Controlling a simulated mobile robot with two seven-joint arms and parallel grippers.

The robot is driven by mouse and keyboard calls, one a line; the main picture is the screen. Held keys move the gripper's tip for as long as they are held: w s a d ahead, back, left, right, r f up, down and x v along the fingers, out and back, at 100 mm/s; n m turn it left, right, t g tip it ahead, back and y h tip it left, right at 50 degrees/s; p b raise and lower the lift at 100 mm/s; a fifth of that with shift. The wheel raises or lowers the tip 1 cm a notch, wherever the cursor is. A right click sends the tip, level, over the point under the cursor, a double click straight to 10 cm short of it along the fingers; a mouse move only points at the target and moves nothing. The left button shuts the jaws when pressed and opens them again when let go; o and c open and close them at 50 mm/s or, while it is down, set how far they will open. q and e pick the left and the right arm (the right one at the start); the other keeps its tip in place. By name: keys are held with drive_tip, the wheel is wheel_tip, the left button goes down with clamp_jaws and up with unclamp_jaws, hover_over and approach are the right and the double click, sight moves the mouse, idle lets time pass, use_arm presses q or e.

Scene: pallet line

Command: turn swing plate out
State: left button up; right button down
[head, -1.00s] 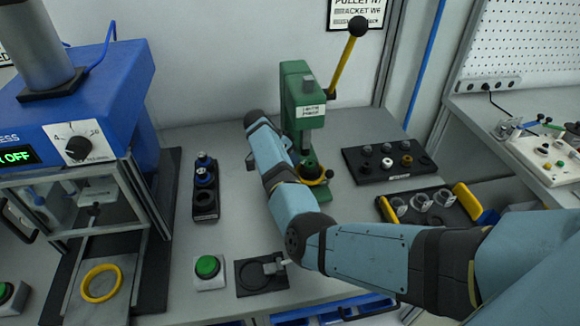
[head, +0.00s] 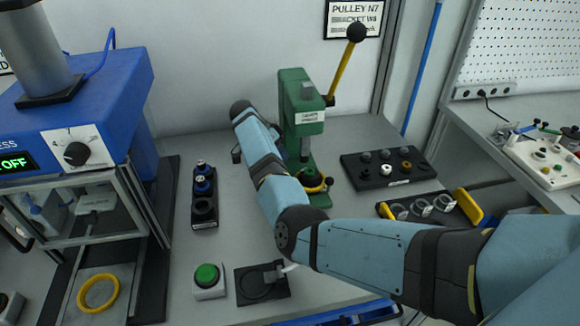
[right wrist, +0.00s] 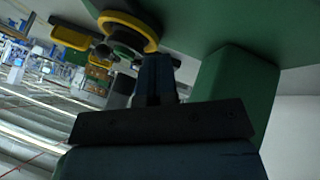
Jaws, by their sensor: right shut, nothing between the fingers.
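The green hand press (head: 302,110) stands at the back middle of the bench. A yellow-edged round plate with a dark knob, which I take as the swing plate (head: 318,187), sits low at its base, partly behind my right arm. In the right wrist view the yellow ring (right wrist: 150,41) shows close by, near the top, with the green column (right wrist: 240,85) to the right. My right gripper (right wrist: 155,78) is shut and empty close to the ring; I cannot tell whether it touches. My left gripper is not in view.
A blue press (head: 90,105) stands at left. A dark holder (head: 204,210), a green button (head: 206,275) and a dark fixture plate (head: 250,290) lie on the bench. A parts tray (head: 365,182) and a yellow-handled tray (head: 465,205) are at right.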

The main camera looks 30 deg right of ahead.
drive_tip(key=v, duration=0.8)
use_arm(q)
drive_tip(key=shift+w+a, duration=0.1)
